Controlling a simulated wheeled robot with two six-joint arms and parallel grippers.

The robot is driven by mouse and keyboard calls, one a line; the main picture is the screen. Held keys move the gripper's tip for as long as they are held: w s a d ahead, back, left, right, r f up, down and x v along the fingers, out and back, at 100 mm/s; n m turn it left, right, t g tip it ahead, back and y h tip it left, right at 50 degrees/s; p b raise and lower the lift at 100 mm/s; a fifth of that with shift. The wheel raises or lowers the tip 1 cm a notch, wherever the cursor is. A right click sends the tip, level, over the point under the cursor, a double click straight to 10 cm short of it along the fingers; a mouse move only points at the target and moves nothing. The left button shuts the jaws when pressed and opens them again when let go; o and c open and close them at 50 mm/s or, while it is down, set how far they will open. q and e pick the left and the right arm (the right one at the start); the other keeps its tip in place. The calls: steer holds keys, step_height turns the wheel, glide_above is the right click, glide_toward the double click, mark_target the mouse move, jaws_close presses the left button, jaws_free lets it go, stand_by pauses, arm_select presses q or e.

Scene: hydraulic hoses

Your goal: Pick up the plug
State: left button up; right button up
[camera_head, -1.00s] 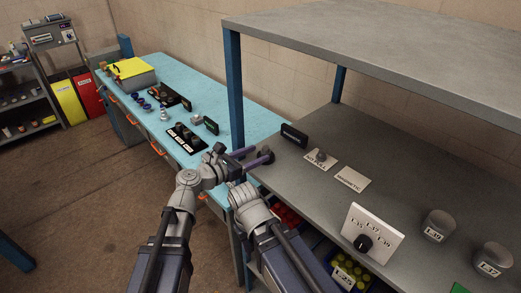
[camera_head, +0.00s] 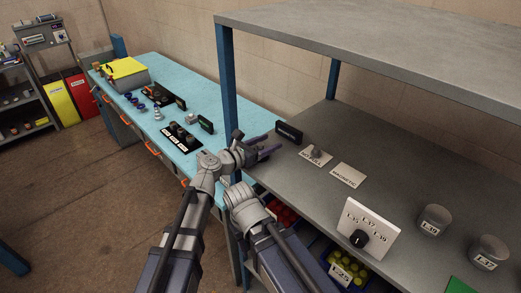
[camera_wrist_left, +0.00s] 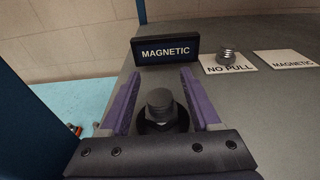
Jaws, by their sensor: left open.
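The plug (camera_wrist_left: 160,105) is a dark grey hex-headed piece with a round black base. It stands on the grey shelf (camera_wrist_left: 232,98) in the left wrist view. My left gripper (camera_wrist_left: 158,92) is open, with one purple finger on each side of the plug and gaps visible between them. In the head view the left gripper (camera_head: 268,147) is over the left end of the shelf, and it largely hides the plug there. A black MAGNETIC sign (camera_wrist_left: 165,50) stands behind the plug. My right gripper does not show.
To the right lie a NO PULL card (camera_head: 316,156) with a small metal piece on it and a MAGNETIC card (camera_head: 348,175). A white labelled panel (camera_head: 370,228) and grey cylinders (camera_head: 435,219) stand farther right. A blue post (camera_head: 227,90) rises close to my left gripper. An upper shelf (camera_head: 380,50) hangs above.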

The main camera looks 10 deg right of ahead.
arm_select(q)
jaws_close()
stand_by(0.5)
